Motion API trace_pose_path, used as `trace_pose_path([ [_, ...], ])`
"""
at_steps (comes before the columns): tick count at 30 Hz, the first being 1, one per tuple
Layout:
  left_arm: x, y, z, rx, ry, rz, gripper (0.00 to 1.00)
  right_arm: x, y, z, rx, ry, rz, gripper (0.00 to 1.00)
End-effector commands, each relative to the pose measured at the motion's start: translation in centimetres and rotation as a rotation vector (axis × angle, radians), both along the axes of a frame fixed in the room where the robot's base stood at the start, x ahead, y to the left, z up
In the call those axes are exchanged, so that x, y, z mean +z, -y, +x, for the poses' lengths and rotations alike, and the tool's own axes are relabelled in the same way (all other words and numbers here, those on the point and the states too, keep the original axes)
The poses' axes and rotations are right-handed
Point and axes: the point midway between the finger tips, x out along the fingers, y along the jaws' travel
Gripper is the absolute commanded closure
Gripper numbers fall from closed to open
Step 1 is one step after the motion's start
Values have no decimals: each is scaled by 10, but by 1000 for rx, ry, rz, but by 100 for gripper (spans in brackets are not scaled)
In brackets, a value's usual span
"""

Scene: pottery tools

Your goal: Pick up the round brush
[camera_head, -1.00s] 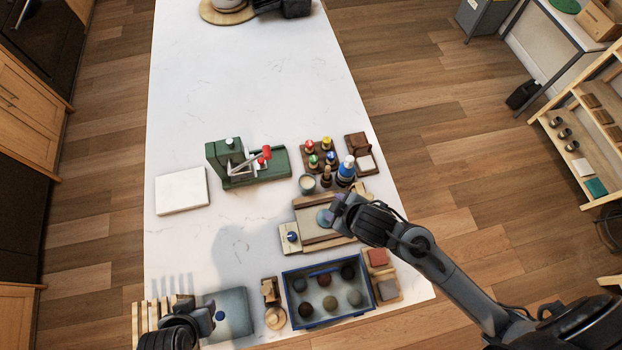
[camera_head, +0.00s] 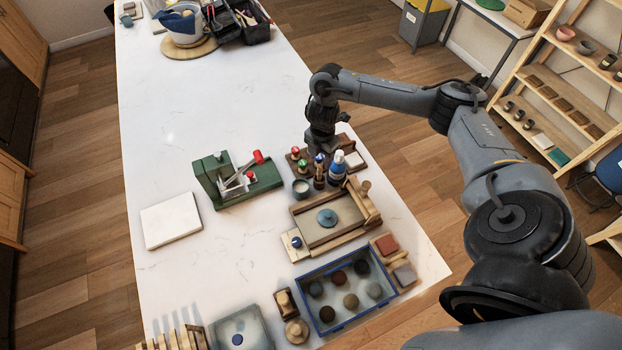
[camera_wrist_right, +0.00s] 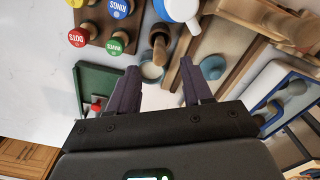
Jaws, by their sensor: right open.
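A short upright wooden piece that looks like the round brush (camera_head: 319,180) stands between a small cup and a blue-and-white bottle. In the right wrist view the brush (camera_wrist_right: 160,44) shows a rounded wooden top, beyond the fingertips and roughly centred between them. My right gripper (camera_wrist_right: 160,78) is open with nothing between its fingers. In the head view the right gripper (camera_head: 320,146) hangs pointing down above the stamp rack, behind the brush. The brush's lower part is hard to make out. My left gripper is out of view.
The cup (camera_head: 301,188), the blue-and-white bottle (camera_head: 337,168) and the stamp rack (camera_wrist_right: 93,32) crowd the brush. A green press (camera_head: 235,183) is left, a wooden tray (camera_head: 314,234) in front, a blue-rimmed box (camera_head: 325,327) nearer. The far tabletop (camera_head: 200,100) is clear.

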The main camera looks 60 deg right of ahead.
Motion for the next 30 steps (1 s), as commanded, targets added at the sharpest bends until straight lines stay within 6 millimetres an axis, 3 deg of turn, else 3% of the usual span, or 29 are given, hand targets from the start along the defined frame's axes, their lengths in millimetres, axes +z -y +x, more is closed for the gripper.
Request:
trace_pose_path([
  [1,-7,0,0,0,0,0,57,-13,-1,-2,-1,-6,3,50],
  [6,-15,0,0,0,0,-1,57,-34,-2,-1,1,-4,3,50],
  [14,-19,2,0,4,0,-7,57,-47,-2,0,2,-2,2,50],
  [18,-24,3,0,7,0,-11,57,-63,-2,0,0,-3,4,50],
  [24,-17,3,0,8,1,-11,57,-85,-2,1,1,-3,2,50],
  [30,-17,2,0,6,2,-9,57,-94,-1,1,2,0,0,50],
])
